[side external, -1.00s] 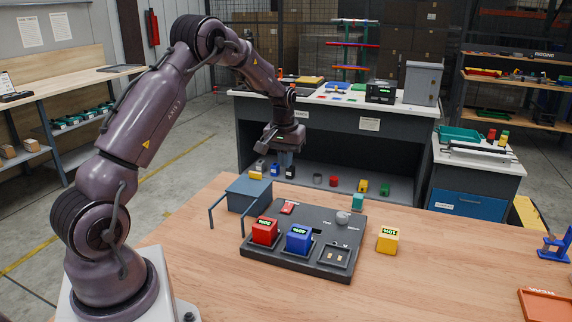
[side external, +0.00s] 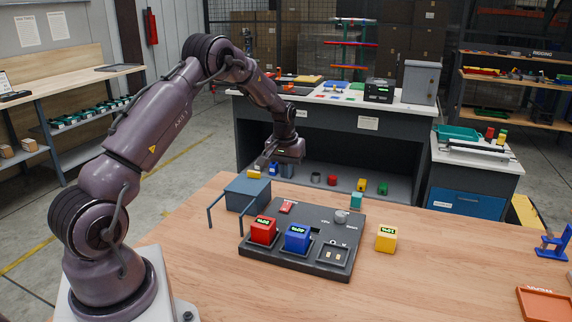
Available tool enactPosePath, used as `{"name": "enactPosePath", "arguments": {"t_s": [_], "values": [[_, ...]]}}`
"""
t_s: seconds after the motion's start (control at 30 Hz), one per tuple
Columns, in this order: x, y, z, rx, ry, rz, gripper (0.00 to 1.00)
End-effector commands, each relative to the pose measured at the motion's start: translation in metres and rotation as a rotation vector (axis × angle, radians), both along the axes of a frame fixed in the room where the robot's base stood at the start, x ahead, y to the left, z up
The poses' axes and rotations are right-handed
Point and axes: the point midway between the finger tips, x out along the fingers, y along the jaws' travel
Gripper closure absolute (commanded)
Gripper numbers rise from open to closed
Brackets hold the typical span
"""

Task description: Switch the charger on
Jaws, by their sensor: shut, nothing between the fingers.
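The charger (side external: 322,225) is a dark grey slab on the wooden table. A red block (side external: 263,230) and a blue block (side external: 297,238) with lit displays sit in its front bays. The front right bay (side external: 333,254) is empty and shows metal contacts. A small red switch (side external: 287,207) is at the back left of the slab; its position is too small to read. A grey round knob (side external: 341,216) is at the back right. My gripper (side external: 287,173) is shut and empty, above and behind the red switch, apart from the charger.
An orange tray (side external: 545,304) and blue holder (side external: 552,244) are far right. Table between is clear.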

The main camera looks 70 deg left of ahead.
Motion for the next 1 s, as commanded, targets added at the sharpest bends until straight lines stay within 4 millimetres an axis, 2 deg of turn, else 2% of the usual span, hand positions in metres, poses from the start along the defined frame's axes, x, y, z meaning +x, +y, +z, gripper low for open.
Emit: {"name": "enactPosePath", "arguments": {"t_s": [0.03, 0.2, 0.4, 0.6, 1.0], "values": [[0.000, 0.001, -0.013, -0.002, 0.004, 0.000, 1.00], [0.004, 0.004, -0.049, -0.001, 0.003, 0.000, 1.00], [0.007, 0.007, -0.078, 0.000, 0.000, 0.001, 1.00], [0.008, 0.008, -0.090, 0.001, -0.002, 0.001, 1.00], [0.009, 0.009, -0.094, 0.001, -0.001, 0.000, 1.00]]}}
